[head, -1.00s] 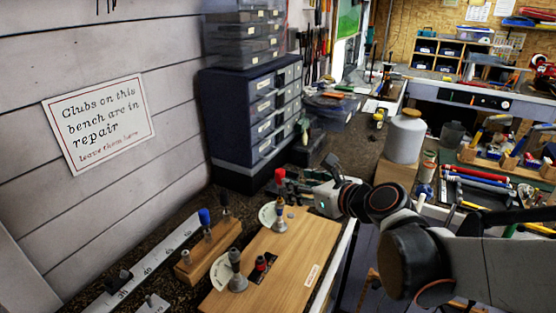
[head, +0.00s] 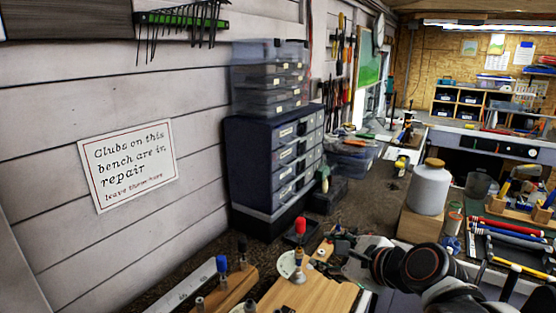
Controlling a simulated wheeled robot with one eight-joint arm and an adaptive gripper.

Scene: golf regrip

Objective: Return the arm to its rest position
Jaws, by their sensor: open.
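My arm comes in from the lower right of the head view, with its dark wrist joints near the bottom. A red-topped upright piece (head: 299,245) stands at the board's far end beside a pale round dial (head: 287,265), apart from my gripper.
A blue-topped peg (head: 221,265) stands in a wooden block (head: 232,288) to the left. Dark drawers (head: 278,165) stand against the wall. A white jar (head: 428,188) on a wooden block is beyond my wrist. Several coloured-handled tools (head: 505,232) lie at right.

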